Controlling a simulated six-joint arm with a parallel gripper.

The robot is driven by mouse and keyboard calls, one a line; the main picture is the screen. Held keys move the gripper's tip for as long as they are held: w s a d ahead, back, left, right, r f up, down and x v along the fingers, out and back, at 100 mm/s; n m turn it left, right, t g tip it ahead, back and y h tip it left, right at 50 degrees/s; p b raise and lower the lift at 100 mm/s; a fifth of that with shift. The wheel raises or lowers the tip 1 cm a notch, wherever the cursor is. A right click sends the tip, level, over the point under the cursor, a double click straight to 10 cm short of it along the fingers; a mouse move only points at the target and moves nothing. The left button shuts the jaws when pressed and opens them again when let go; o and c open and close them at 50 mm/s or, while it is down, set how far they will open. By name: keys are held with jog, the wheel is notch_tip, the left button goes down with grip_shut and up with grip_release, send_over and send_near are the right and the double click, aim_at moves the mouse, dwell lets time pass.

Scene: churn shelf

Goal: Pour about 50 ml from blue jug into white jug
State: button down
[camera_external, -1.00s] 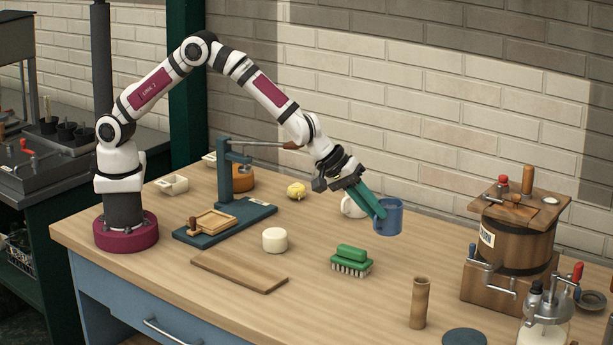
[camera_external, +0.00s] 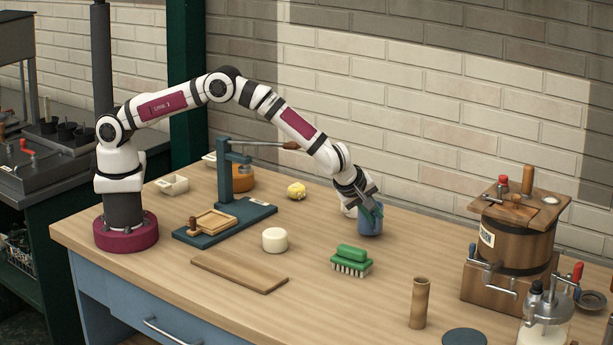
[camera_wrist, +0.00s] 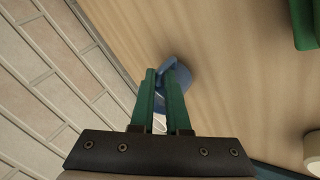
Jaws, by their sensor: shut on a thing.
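The blue jug (camera_external: 369,223) is near the back of the table, roughly upright. It also shows at the fingertips in the wrist view (camera_wrist: 180,77). My gripper (camera_external: 373,211) comes down from the upper left with its green fingers (camera_wrist: 164,85) shut on the blue jug, at its upper part or handle; which one I cannot tell. Whether the jug touches the table is unclear. The white jug (camera_external: 348,206) is just left of the blue jug, mostly hidden behind my wrist. A bit of white shows between the fingers in the wrist view. The liquid in either jug is hidden.
A green brush (camera_external: 351,261) lies in front of the jugs. A yellow lump (camera_external: 296,191) and a blue press (camera_external: 228,185) are to the left. A wooden churn (camera_external: 515,240) stands at the right. The brick wall (camera_external: 430,120) is close behind. Table between jugs and churn is clear.

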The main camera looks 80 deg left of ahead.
jog(key=shift+a+r+h, duration=0.85)
jog(key=shift+a+h, duration=0.15)
jog(key=shift+a, duration=0.05)
jog(key=a+r+n+h, duration=0.1)
jog(key=a+r+h, duration=0.3)
jog(key=a, duration=0.2)
jog(key=shift+s+r+n+h, duration=0.25)
jog(key=shift+r+n+h, duration=0.05)
jog(key=shift+r+n, duration=0.1)
jog(key=shift+a+r+t+p, duration=0.1)
jog(key=shift+a+t+p, duration=0.05)
jog(key=shift+t+p, duration=0.15)
jog(key=shift+a+r+h, duration=0.4)
jog(key=shift+a+h, duration=0.25)
jog(key=shift+h, duration=0.15)
jog(key=shift+s+a+f+n+h+p, duration=0.1)
jog(key=shift+a+f+n+h+p, duration=0.1)
jog(key=shift+a+h+p, duration=0.2)
jog(key=shift+a+f+n+h+p, duration=0.1)
jog(key=shift+a+n+h+p, duration=0.15)
jog(key=shift+a+h, duration=0.2)
dwell(0.8)
jog(key=shift+a+r+n+t+h, duration=0.35)
jog(key=shift+a+h, duration=0.3)
jog(key=shift+h, duration=0.3)
dwell(0.8)
